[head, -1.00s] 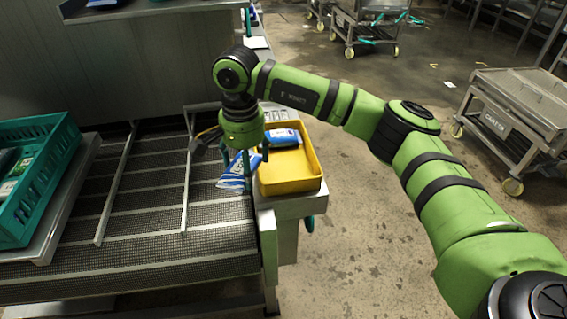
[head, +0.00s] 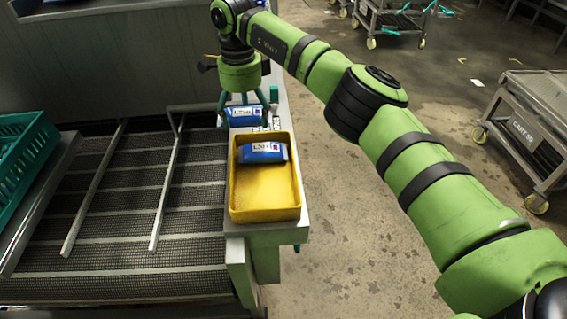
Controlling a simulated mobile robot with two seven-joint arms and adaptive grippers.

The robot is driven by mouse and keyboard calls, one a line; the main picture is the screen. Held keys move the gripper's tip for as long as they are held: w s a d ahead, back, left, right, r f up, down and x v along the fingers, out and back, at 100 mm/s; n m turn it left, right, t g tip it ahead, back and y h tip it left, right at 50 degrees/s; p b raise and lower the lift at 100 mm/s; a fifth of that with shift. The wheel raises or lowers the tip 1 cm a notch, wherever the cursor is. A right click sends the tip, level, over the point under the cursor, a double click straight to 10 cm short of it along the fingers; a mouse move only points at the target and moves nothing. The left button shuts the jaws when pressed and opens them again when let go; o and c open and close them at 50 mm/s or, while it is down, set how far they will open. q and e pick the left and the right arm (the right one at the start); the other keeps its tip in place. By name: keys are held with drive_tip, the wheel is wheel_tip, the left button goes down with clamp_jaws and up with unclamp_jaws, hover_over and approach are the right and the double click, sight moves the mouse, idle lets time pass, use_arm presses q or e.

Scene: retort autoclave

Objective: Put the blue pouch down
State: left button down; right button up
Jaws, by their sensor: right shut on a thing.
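My right gripper (head: 246,98) points down just beyond the yellow tray (head: 265,206), with its fingers around a blue pouch (head: 238,117). That pouch has a white label and looks roughly level, at the far end of the tray. I cannot tell whether it touches the surface below. A second blue pouch (head: 261,152) with a white label lies inside the tray, toward its far end. The near part of the tray is bare. My left gripper is not in view.
The tray stands on a metal ledge (head: 262,229) beside the dark mesh conveyor (head: 115,254) with metal guide rails. A teal crate (head: 22,150) is at the left. Carts (head: 530,125) stand on the floor at the right.

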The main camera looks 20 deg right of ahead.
drive_tip(key=shift+s+a, duration=0.1)
drive_tip(key=shift+s, duration=0.1)
drive_tip(key=s+f, duration=0.2)
drive_tip(key=s, duration=0.2)
drive_tip(key=p, duration=0.2)
hover_over(268, 192)
drive_tip(key=f, duration=0.4)
drive_tip(key=shift+w, duration=0.2)
drive_tip(key=shift+s+f, duration=0.25)
wheel_tip(268, 192, down, 4)
drive_tip(key=shift+r+p, duration=0.2)
drive_tip(key=shift+p, duration=0.55)
drive_tip(key=shift+f, duration=0.25)
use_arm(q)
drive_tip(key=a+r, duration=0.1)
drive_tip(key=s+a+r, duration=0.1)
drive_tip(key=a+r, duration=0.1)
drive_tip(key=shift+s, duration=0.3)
use_arm(e)
drive_tip(key=shift+f, duration=0.1)
